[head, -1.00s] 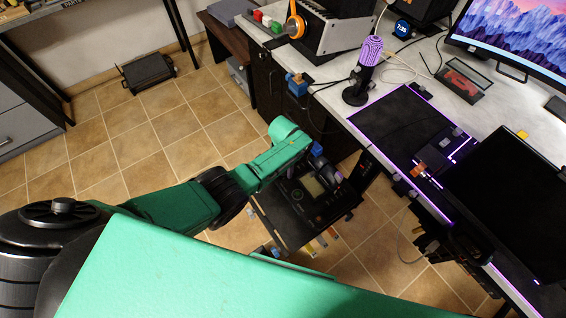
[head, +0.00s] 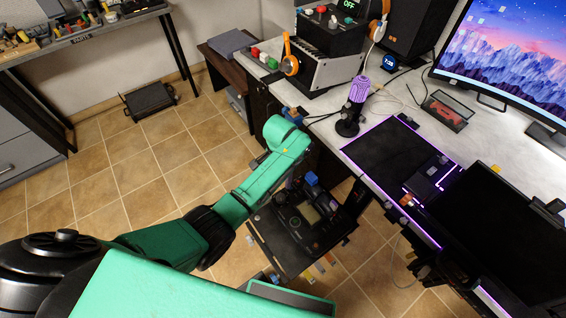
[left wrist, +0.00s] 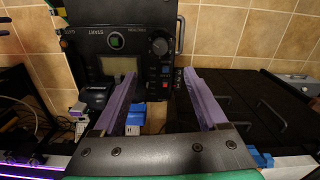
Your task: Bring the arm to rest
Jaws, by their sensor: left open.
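My left arm (head: 262,180) is green and reaches in from the left in the head view, over the floor beside the desk. Its gripper is mostly hidden behind the arm there. In the left wrist view my left gripper (left wrist: 161,76) has two purple fingers spread apart, with nothing clearly held between them. A dark instrument panel (left wrist: 125,40) with a screen and knobs lies beyond the fingers. It also shows in the head view as a black unit (head: 290,240) below the desk edge. My right gripper is not in view.
The desk (head: 330,130) on the right holds a purple microphone (head: 358,92), a black mat (head: 385,145) and a monitor (head: 510,55). A blue piece shows near the panel (head: 312,178). The tiled floor (head: 140,160) at left is largely clear. A shelf stands top left.

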